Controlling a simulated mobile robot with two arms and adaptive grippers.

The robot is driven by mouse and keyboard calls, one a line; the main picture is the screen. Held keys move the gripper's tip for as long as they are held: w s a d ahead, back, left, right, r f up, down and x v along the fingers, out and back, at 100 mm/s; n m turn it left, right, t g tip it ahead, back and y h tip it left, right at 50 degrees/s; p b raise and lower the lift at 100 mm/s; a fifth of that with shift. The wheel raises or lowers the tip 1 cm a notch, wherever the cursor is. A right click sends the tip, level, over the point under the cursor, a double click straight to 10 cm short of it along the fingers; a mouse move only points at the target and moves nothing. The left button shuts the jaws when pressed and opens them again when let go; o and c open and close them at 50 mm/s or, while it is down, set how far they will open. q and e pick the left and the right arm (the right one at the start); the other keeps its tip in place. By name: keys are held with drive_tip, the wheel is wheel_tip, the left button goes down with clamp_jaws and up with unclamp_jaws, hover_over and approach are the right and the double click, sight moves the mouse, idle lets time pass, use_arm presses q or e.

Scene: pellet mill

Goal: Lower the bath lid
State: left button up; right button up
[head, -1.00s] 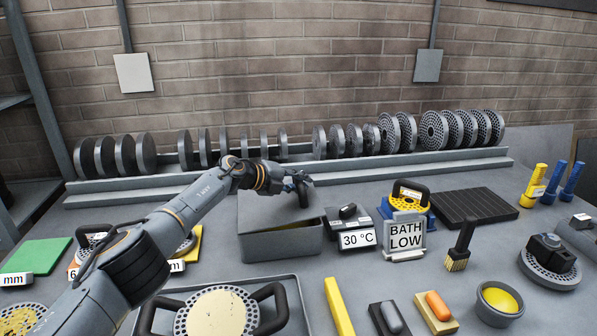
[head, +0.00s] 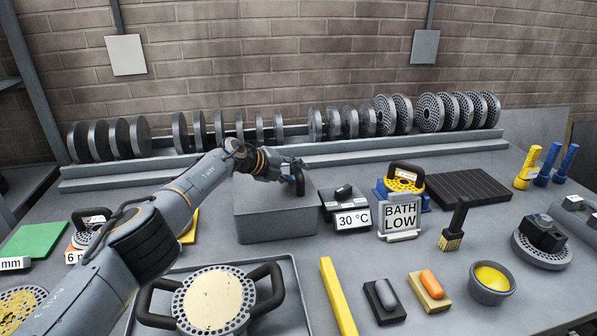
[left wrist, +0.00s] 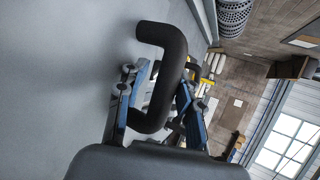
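The bath (head: 275,226) is a grey box in the middle of the bench in the head view. Its flat grey lid (head: 262,198) lies down over it, with no clear gap at the front. The lid's dark handle (head: 299,181) stands up near the right side; in the left wrist view the black curved handle (left wrist: 172,55) runs between the fingers. My left gripper (head: 291,172) is at the handle and appears closed on it; its fingers (left wrist: 160,95) flank the bar in the left wrist view, partly hidden by it. My right gripper is not in view.
A 30 °C display (head: 352,221) and a BATH LOW sign (head: 401,218) stand right of the bath. A tray (head: 292,290) with a handled die (head: 213,300) lies in front, beside a yellow bar (head: 337,297). A rack of dies (head: 330,150) stands behind.

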use_arm(q)
drive_tip(key=shift+a+r, duration=0.1)
drive_tip(key=shift+r, duration=0.1)
drive_tip(key=shift+s+a+r, duration=0.2)
drive_tip(key=shift+r, duration=0.15)
drive_tip(key=v, duration=1.1)
drive_tip(key=shift+a+f, duration=0.15)
drive_tip(key=shift+f, duration=0.1)
